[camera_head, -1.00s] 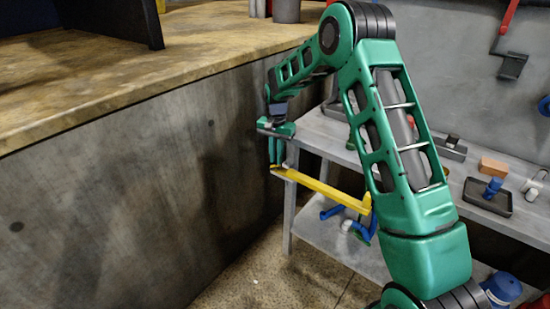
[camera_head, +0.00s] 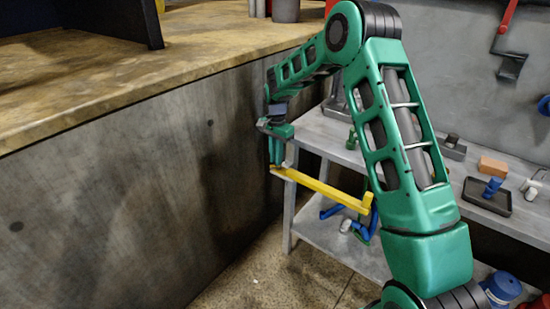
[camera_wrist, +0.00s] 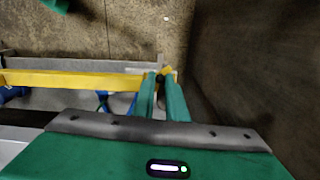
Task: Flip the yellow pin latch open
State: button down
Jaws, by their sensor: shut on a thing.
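The yellow pin latch (camera_head: 322,188) is a long yellow bar in the head view. It runs from beside the grey wall panel out to the right, with a short upturned end at its right. My gripper (camera_head: 275,163) points down at the bar's left end and is shut on it. In the wrist view the yellow pin latch (camera_wrist: 75,80) comes in from the left, and my gripper (camera_wrist: 165,78) has its two green fingers close together at its right end. The fingers partly hide that end, so the exact grip is hard to see.
A grey shelf unit (camera_head: 320,137) stands right behind the bar, with a black tray (camera_head: 487,197) and an orange block (camera_head: 493,167) on top. Blue clamp-like parts (camera_head: 372,222) sit near the bar's right end. The grey panel (camera_head: 110,190) is close on the left.

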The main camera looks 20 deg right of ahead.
jog(key=shift+s+a+r+m, duration=0.1)
jog(key=shift+a+m, duration=0.05)
jog(key=shift+m, duration=0.65)
jog(key=shift+a+m, duration=0.1)
jog(key=shift+m, duration=0.7)
jog(key=c, duration=1.8)
grip_release()
jog(key=shift+d, duration=0.1)
notch_tip(320, 180, up, 11)
jog(key=shift+f, duration=0.2)
